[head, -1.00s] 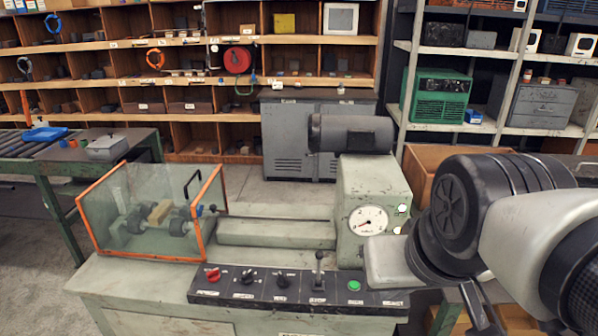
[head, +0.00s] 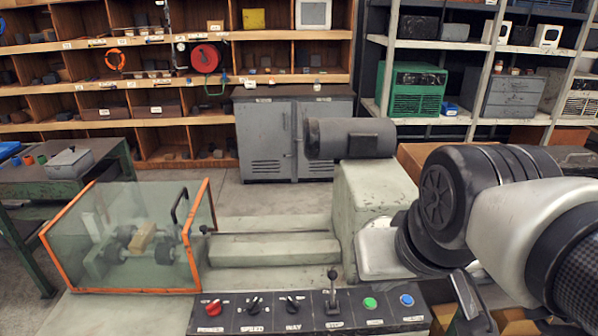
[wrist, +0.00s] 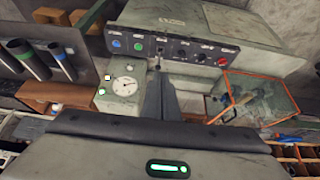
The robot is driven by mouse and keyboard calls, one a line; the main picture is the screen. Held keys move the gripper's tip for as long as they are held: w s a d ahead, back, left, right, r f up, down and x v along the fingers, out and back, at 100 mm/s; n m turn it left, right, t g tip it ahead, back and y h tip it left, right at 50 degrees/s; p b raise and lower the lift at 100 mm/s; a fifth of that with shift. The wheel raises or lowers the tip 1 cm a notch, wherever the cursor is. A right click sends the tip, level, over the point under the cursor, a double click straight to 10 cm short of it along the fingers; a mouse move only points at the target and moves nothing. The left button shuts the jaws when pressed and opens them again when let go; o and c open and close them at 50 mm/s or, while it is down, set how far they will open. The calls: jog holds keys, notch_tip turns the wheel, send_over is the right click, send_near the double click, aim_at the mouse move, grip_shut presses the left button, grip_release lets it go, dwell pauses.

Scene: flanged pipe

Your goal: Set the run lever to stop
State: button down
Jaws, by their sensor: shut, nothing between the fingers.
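The run lever (head: 332,288) is a metal stem with a dark knob on the black control panel (head: 255,317). It stands about upright in the head view, right of the red and black knobs and left of the green button. In the wrist view the lever (wrist: 157,62) shows small, just beyond my fingertips. My gripper (wrist: 161,80) is shut and empty, its two dark fingers together, pointing towards the panel. I see no clear contact with the lever. The label under the lever is too small to read surely.
A green button (head: 370,303) and a blue button (head: 406,300) sit right of the lever. An orange-framed clear guard (head: 120,240) stands behind the panel at left. A grey motor (head: 350,138) tops the machine housing. A gauge (wrist: 124,86) shows in the wrist view.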

jog(key=m+g+b, duration=0.1)
jog(key=g+b, duration=0.3)
jog(key=b, duration=0.2)
send_over(333, 289)
jog(key=s, duration=0.4)
notch_tip(333, 289, down, 10)
jog(key=w+f+g+b, duration=0.1)
jog(key=w+f, duration=0.7)
jog(key=f, duration=0.4)
jog(key=shift+w+f+m+h+b, duration=0.2)
jog(key=shift+w+m+h+b, duration=0.1)
jog(key=shift+m+b, duration=0.1)
jog(key=shift+f, duration=0.1)
notch_tip(333, 289, down, 10)
jog(key=shift+w+d, duration=0.2)
jog(key=shift+d, duration=0.05)
jog(key=shift+s+b, duration=0.1)
jog(key=shift+b, duration=0.45)
